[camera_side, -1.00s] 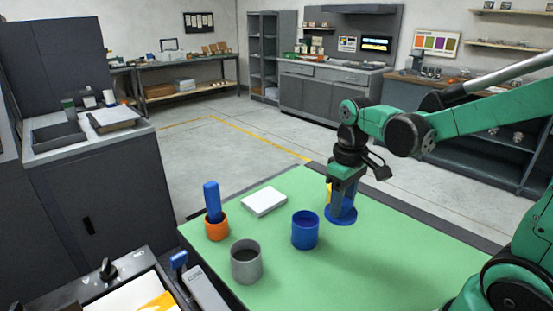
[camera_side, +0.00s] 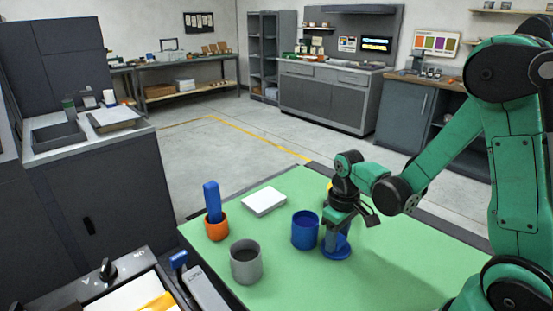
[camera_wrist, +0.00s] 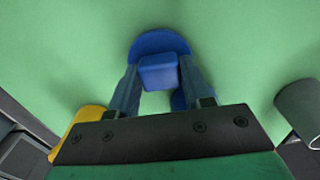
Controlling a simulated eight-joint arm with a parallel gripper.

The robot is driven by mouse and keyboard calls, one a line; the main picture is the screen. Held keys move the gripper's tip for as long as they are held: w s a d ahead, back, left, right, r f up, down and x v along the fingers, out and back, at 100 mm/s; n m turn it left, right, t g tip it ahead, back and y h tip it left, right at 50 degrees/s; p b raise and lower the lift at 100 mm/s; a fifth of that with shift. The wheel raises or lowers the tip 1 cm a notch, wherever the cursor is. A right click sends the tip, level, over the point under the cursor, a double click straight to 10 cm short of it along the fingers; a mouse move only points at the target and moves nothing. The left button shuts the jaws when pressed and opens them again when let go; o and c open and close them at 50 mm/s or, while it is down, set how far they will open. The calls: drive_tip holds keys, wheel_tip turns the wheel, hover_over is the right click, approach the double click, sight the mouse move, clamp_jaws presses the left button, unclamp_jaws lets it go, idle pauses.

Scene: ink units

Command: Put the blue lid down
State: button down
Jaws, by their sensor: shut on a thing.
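The blue lid (camera_side: 337,253) is a flat round disc with a square knob, level, just right of the blue cup (camera_side: 305,232) on the green mat. My gripper (camera_side: 338,236) is shut on the lid's knob from above. The lid is at or very near the mat surface; I cannot tell whether it touches. In the wrist view the lid (camera_wrist: 158,43) shows beyond the knob, with my gripper's fingers (camera_wrist: 158,85) on either side of it. The near part of the lid is partly hidden by the fingers.
A grey cup (camera_side: 246,264), an orange cup (camera_side: 217,230) with a blue block (camera_side: 212,202) standing in it, and a white slab (camera_side: 264,202) are on the mat (camera_side: 290,278). A yellow thing (camera_wrist: 82,125) is partly hidden by my gripper. The mat's right front is clear.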

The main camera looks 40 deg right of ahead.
drive_tip(key=shift+c, duration=1.9)
unclamp_jaws()
drive_tip(key=shift+f, duration=0.15)
wheel_tip(320, 180, up, 12)
drive_tip(key=a+r+t, duration=0.1)
drive_tip(key=a+t, duration=0.5)
drive_tip(key=shift+s+a, duration=0.15)
drive_tip(key=shift+a, duration=0.05)
drive_tip(key=shift+a+t, duration=0.3)
drive_tip(key=shift+t, duration=0.1)
drive_tip(key=shift+c, duration=0.8)
drive_tip(key=shift+a, duration=0.15)
drive_tip(key=shift+c, duration=1.1)
